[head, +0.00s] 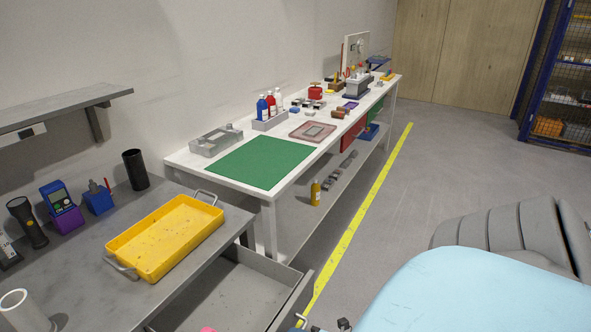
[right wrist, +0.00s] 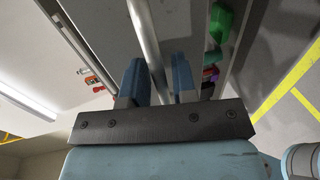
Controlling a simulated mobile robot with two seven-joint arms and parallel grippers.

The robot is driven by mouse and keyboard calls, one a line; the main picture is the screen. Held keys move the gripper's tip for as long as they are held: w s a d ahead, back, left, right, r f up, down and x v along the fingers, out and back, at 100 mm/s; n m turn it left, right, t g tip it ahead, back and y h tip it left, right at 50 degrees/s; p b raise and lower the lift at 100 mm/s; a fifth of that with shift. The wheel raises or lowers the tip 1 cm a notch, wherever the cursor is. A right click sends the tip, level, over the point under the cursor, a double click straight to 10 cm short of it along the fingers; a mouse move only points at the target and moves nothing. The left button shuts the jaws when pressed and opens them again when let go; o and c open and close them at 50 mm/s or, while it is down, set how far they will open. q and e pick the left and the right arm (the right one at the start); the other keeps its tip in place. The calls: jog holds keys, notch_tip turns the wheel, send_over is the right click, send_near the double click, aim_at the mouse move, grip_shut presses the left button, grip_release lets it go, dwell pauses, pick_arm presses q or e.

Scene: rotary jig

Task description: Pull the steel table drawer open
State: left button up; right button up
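The grey steel table (head: 75,270) stands at the lower left in the head view. Its drawer (head: 240,284) is pulled out, with the inside showing and a small pink thing at the bottom picture edge. In the right wrist view, the handle bar (right wrist: 146,40) runs between the two blue fingers of my right gripper (right wrist: 158,82). The fingers are apart, with a gap beside the bar on the right finger's side.
A yellow tray (head: 165,238) lies on the steel table, with a black cup (head: 136,170) behind it. A white workbench (head: 270,205) with a green mat (head: 262,162) stands beyond.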

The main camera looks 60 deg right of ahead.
jog(key=shift+o, duration=0.5)
jog(key=v, duration=1.3)
jog(key=shift+s, duration=0.4)
jog(key=shift+d, duration=0.15)
